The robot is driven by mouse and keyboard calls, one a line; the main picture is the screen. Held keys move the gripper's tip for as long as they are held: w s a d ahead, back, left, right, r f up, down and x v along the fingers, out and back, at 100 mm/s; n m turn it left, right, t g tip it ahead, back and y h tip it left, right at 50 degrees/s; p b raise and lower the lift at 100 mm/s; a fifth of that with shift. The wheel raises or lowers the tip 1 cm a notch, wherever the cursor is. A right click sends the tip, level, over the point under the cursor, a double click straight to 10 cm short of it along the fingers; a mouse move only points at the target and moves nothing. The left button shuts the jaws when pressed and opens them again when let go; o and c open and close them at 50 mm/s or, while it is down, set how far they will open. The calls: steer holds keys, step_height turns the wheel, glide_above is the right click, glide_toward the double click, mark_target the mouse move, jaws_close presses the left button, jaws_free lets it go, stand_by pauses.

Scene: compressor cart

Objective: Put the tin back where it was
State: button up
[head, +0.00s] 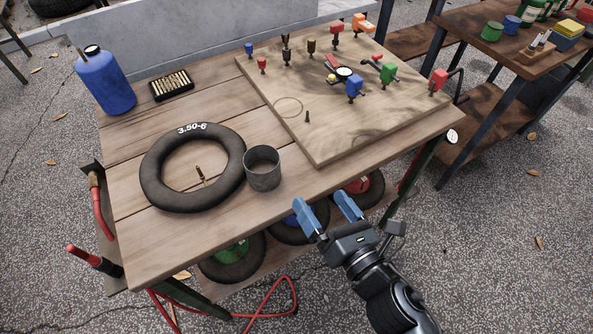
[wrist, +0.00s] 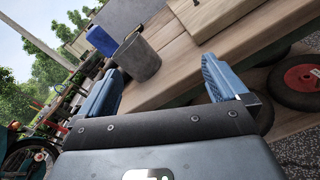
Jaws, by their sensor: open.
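The tin (head: 262,168) is a grey, open-topped metal cup standing upright on the wooden bench. It stands close against the right side of the black inner tube marked 3.50-6 (head: 160,183); I cannot tell whether they touch. The tin also shows in the wrist view (wrist: 137,60), beyond and between my fingers. My gripper (head: 328,208) has blue fingers, is open and empty, and is off the bench's front edge, to the lower right of the tin. A faint ring outline (head: 288,107) shows on the board at its left side.
The wooden board (head: 330,150) holds several coloured fittings and a small dark peg (head: 307,117). A blue bottle (head: 105,82) and a tray of brass pieces (head: 171,86) stand at the back left. Wheels (head: 232,258) sit beneath the bench. Bare planks lie in front of the board.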

mark_target(255, 153)
steer(key=w+a+n, duration=0.1)
steer(key=a+n, duration=0.1)
steer(key=a, duration=0.1)
steer(key=w+a+n+y, duration=0.1)
steer(key=w+a+n, duration=0.1)
steer(key=a, duration=0.1)
steer(key=w+a+n, duration=0.1)
steer(key=a+n, duration=0.1)
steer(key=a, duration=0.1)
steer(key=shift+w+a+r, duration=0.25)
steer(key=shift+w+a, duration=0.1)
steer(key=shift+w, duration=0.05)
steer(key=p+x, duration=0.1)
steer(key=x, duration=0.5)
steer(key=shift+a+r+p, duration=0.1)
steer(key=shift+p, duration=0.25)
steer(key=shift+w+a, duration=0.25)
steer(key=shift+w, duration=0.25)
steer(key=c, duration=1.1)
